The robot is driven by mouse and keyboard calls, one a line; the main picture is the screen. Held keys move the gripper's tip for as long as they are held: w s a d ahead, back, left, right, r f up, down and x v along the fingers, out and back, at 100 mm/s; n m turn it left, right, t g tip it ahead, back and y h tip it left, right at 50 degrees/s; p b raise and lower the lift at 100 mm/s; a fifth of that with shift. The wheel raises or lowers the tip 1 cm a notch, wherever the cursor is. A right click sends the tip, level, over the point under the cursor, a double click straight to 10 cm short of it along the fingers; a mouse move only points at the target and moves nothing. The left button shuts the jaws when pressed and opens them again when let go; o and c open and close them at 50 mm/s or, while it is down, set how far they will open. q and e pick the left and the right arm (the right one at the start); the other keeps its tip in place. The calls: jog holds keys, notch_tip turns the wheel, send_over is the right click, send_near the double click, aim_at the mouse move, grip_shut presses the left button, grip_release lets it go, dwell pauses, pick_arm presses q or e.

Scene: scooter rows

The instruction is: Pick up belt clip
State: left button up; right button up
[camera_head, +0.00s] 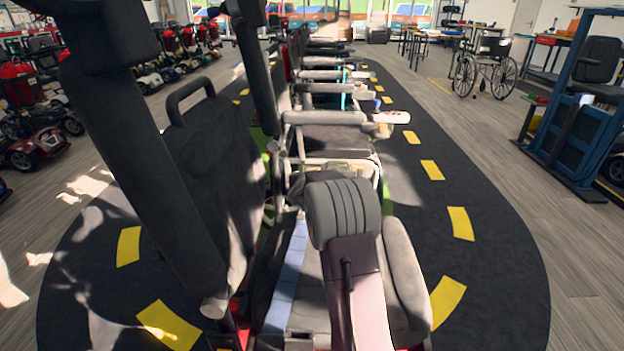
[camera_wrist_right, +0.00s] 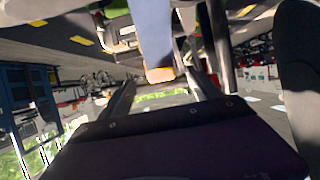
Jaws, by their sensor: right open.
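In the right wrist view a blue strap (camera_wrist_right: 154,35) runs from the top edge to a small orange-tan end piece (camera_wrist_right: 160,75), which looks like the belt clip. My right gripper (camera_wrist_right: 161,80) is open, with one finger on each side of this piece in the picture. I cannot tell how far the piece is from the fingertips, and nothing is visibly gripped. In the head view a pale blue strip (camera_head: 287,280) lies along the seat area in front of me. I see no clear left gripper.
A row of scooters with grey armrests (camera_head: 325,117) stretches ahead. A dark backrest (camera_head: 210,165) stands close on the left. A wheelchair (camera_head: 487,65) and a blue frame (camera_head: 575,120) stand at the right. The dark track (camera_head: 490,290) with yellow dashes is clear on the right.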

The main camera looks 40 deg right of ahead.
jog(key=b+x, duration=0.1)
jog(key=x, duration=0.4)
jog(key=c, duration=1.5)
jog(key=shift+r, duration=0.1)
jog(key=s+d+r, duration=0.1)
jog(key=s+r, duration=0.2)
jog(key=s+d+r+p, duration=0.1)
jog(key=s+d+r, duration=0.1)
jog(key=s+r, duration=0.2)
jog(key=s+d+r, duration=0.1)
jog(key=s+r, duration=0.2)
jog(key=shift+s+d+r+p, duration=0.25)
jog(key=shift+d+r+p, duration=0.15)
